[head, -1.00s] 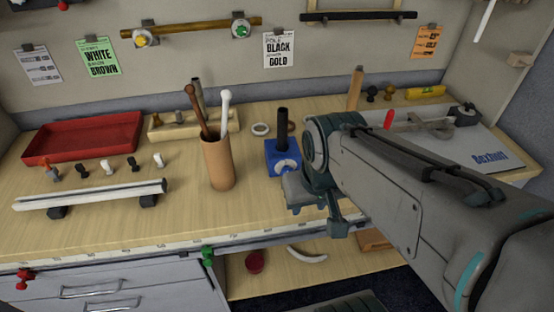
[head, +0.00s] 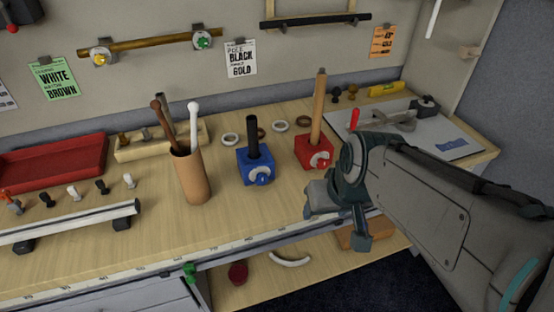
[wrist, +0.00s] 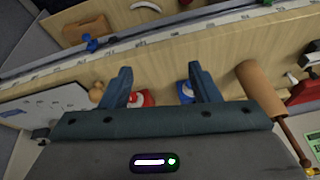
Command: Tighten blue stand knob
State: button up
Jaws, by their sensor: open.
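The blue stand (head: 245,168) is a small block on the table's middle, with an upright black pole (head: 253,136) in its top. Its blue knob (head: 263,176) sits on a pale disc on the front face. The blue stand also shows partly between the fingers in the wrist view (wrist: 186,91), near the right-hand finger; its knob is not clear there. My gripper (head: 336,212) is open and empty, right of the blue stand and in front of the red stand (head: 308,146), apart from the blue knob. The wrist view shows both spread fingers (wrist: 163,78).
The red stand holds a wooden pole (head: 319,105) close right of the blue stand. A tan cup (head: 191,178) with sticks stands left. Several rings lie behind the stands. A pale bar (head: 65,222) lies at the left. The wood in front of the blue stand is clear.

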jog(key=w+a+f+n+t+y, duration=0.1)
jog(key=w+a+n+t+y, duration=0.2)
jog(key=w+a, duration=0.6)
jog(key=t+h+b, duration=0.2)
jog(key=h, duration=0.2)
send_near(262, 180)
jog(key=b+x, duration=0.7)
jog(key=x, duration=0.1)
jog(key=shift+s+f, duration=0.1)
jog(key=shift+f, duration=0.1)
jog(key=shift+w+f+b, duration=0.25)
jog(key=shift+w+b, duration=0.1)
jog(key=shift+w, duration=0.1)
jog(key=c, duration=1)
